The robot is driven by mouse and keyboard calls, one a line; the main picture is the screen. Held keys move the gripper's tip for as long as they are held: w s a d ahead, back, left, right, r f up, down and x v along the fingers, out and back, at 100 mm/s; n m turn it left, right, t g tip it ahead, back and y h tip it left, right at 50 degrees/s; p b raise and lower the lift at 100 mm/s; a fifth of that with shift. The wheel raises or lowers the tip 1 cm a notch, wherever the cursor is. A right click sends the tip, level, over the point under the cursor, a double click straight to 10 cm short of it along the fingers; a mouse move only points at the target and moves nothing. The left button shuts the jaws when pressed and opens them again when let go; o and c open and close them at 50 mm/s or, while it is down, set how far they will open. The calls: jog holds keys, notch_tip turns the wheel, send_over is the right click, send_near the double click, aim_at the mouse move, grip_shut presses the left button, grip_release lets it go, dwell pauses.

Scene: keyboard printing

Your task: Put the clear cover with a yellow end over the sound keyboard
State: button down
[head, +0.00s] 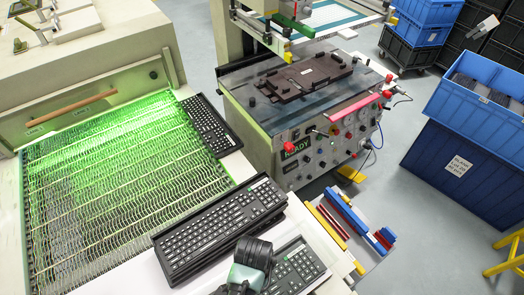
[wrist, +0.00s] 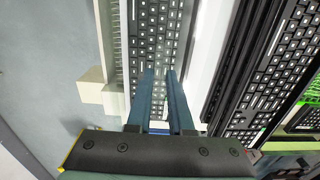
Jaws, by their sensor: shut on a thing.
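My gripper (head: 252,262) is low over the left part of a black keyboard (head: 298,268) on the white work surface near the bottom of the head view. In the wrist view, its two blue-grey fingers (wrist: 162,85) are close together over this keyboard (wrist: 158,30), with keys showing between them. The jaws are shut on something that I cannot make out. I cannot pick out the clear cover with its yellow end. A thin yellow edge (wrist: 68,160) shows beside the dark gripper body, but I cannot tell what it belongs to.
A stack of black keyboards (head: 222,228) lies just left of my gripper. Another keyboard (head: 210,125) lies farther back beside the green-lit mesh conveyor (head: 100,185). Coloured bars (head: 350,215) stand right of the work surface. A printing machine (head: 310,125) and blue crates (head: 465,165) are beyond.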

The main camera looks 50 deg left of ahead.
jog(key=shift+a+f+b, duration=0.1)
jog(key=shift+f+b, duration=0.35)
jog(key=shift+f, duration=0.1)
notch_tip(320, 180, down, 4)
jog(key=b, duration=0.4)
jog(key=shift+w+f+b, duration=0.1)
jog(key=shift+f+b, duration=0.1)
jog(key=shift+b, duration=0.2)
jog(key=shift+f, duration=0.7)
jog(key=shift+f+b, duration=0.35)
jog(key=shift+f, duration=1.1)
dwell(1.5)
jog(key=c, duration=0.7)
grip_release()
jog(key=shift+c, duration=0.2)
